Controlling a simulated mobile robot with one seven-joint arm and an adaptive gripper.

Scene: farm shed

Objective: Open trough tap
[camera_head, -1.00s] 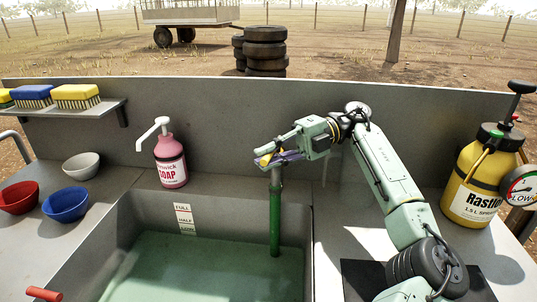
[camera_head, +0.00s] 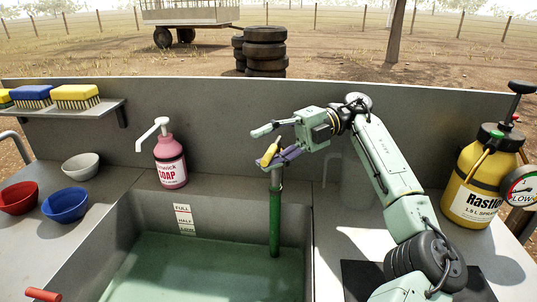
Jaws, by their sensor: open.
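A small yellow lever (camera_head: 270,153) stands tilted at the top of a green upright pipe (camera_head: 275,215), which runs down into the water of the grey trough (camera_head: 160,215). My gripper (camera_head: 264,147) is at this lever, coming from the right. Its pale green upper finger (camera_head: 263,130) is spread up and left above the lever. A purple part (camera_head: 289,154), which looks like the lower finger, lies beside and partly behind the lever. The jaws are open; whether they touch the lever I cannot tell. The tap's body is largely hidden.
A pink soap bottle (camera_head: 171,162) stands left of the tap, against the back panel (camera_head: 225,120). Bowls, such as the blue one (camera_head: 66,204), sit at left. A yellow sprayer (camera_head: 474,185) stands at right. A red handle (camera_head: 43,295) is at lower left.

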